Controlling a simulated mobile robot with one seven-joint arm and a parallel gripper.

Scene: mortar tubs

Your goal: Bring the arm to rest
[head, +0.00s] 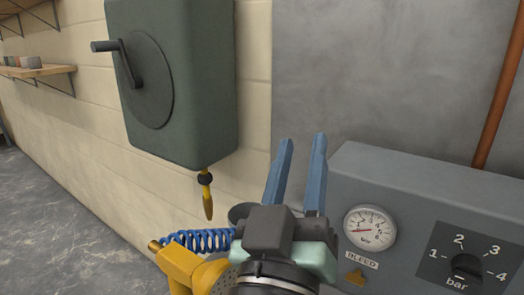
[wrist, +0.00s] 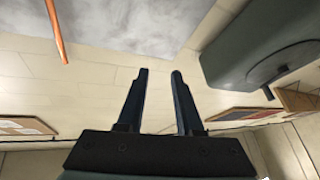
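My gripper (head: 300,160) points up in front of the wall in the head view, with its two blue fingers apart and nothing between them. In the wrist view my gripper (wrist: 160,75) also shows its two fingers parted and empty, against the wall and a grey panel. It touches nothing that I can see. My wrist hides part of what lies behind it in the head view.
A green box with a crank (head: 185,80) hangs on the wall to the left. A grey unit with a gauge (head: 400,175) stands close at right. A yellow tool with a blue coiled hose (head: 200,240) sits close at left. Open floor (head: 50,220) lies far left.

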